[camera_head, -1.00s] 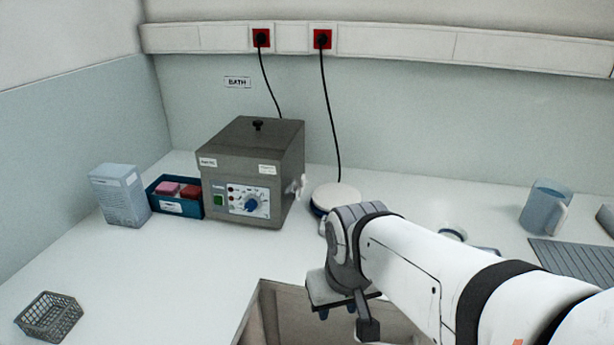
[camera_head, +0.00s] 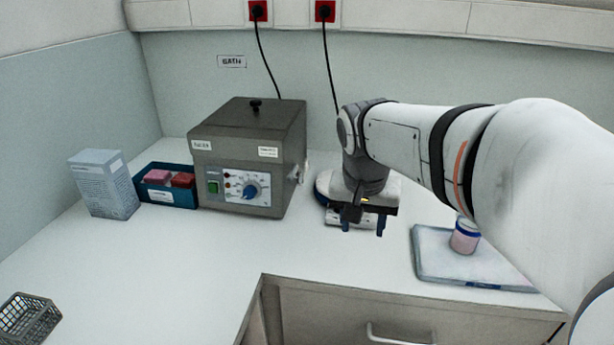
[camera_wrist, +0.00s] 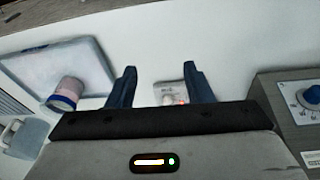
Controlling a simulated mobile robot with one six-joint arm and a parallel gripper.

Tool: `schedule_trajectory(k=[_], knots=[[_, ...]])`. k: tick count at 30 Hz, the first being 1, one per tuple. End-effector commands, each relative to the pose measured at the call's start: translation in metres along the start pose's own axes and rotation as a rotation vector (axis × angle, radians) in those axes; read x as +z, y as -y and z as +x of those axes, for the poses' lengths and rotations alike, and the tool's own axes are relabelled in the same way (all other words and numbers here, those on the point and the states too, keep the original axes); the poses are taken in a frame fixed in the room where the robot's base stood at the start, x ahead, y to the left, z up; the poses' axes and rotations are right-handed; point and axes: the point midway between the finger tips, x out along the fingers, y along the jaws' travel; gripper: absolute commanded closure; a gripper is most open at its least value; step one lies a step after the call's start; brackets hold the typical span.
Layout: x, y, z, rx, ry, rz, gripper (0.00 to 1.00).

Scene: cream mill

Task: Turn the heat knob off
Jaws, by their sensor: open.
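A grey bath box (camera_head: 245,150) with a lid stands at the back; its front panel has a blue dial knob (camera_head: 250,192), also partly seen at right in the wrist view (camera_wrist: 312,95). Right of it is a low round device (camera_head: 323,186), mostly hidden behind my gripper. In the wrist view its small pale front panel (camera_wrist: 170,92) shows a knob-like shape and a red light, between and beyond my fingers. My gripper (camera_head: 363,225) is open and points down in front of this device. The blue fingers also show in the wrist view (camera_wrist: 160,70), with nothing held.
A pink jar with a blue band (camera_head: 465,236) stands on a pale tray (camera_head: 430,262) at right. A blue box (camera_head: 180,196) of pink and red items and a white carton (camera_head: 104,183) stand left. A wire basket (camera_head: 28,318) is front left.

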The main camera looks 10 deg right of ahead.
Motion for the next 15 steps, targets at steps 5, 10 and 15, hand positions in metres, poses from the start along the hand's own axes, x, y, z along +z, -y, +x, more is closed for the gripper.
schedule_trajectory(k=[5,10,15], knots=[[-0.071,0.046,0.028,0.098,-0.046,0.304,0.54],[-0.115,0.076,0.036,0.154,-0.109,0.548,0.54],[-0.133,0.090,0.039,0.177,-0.148,0.674,0.54]])
